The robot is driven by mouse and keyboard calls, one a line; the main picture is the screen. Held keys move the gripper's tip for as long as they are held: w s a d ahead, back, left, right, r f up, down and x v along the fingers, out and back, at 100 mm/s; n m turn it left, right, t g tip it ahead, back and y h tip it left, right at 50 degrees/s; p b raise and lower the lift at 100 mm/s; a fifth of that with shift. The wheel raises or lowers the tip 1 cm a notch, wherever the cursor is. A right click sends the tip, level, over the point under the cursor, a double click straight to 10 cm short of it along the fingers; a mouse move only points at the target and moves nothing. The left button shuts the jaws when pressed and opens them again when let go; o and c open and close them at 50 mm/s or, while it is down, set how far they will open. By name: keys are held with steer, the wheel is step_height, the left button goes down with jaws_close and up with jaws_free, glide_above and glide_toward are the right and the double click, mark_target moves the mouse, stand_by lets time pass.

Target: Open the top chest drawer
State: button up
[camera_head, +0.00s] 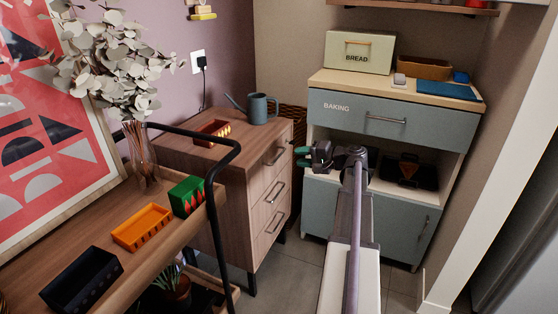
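The wooden chest (226,171) has three drawers on its right-facing front, each with a metal bar handle. The top chest drawer (275,146) looks closed and flush with those below. Its handle (274,157) shows clearly. My gripper (302,156) has green fingers that point left toward the chest front. It is to the right of the top drawer's handle at about the same picture height. The two fingers look spread with a gap, and nothing shows between them. I see no contact with the handle.
A watering can (259,107) and a reddish-brown tray (212,131) stand on the chest. A black-framed trolley (150,233) with small bins and a vase is at the left. A blue-grey baking cabinet (364,207) stands behind my arm. Tiled floor (285,270) is clear before the chest.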

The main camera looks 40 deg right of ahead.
mark_target(279, 155)
steer(key=b+x, duration=0.1)
steer(key=x, duration=0.7)
steer(key=shift+w+a+f, duration=0.1)
steer(key=shift+w+a, duration=0.05)
steer(key=shift+w, duration=0.15)
jaws_close()
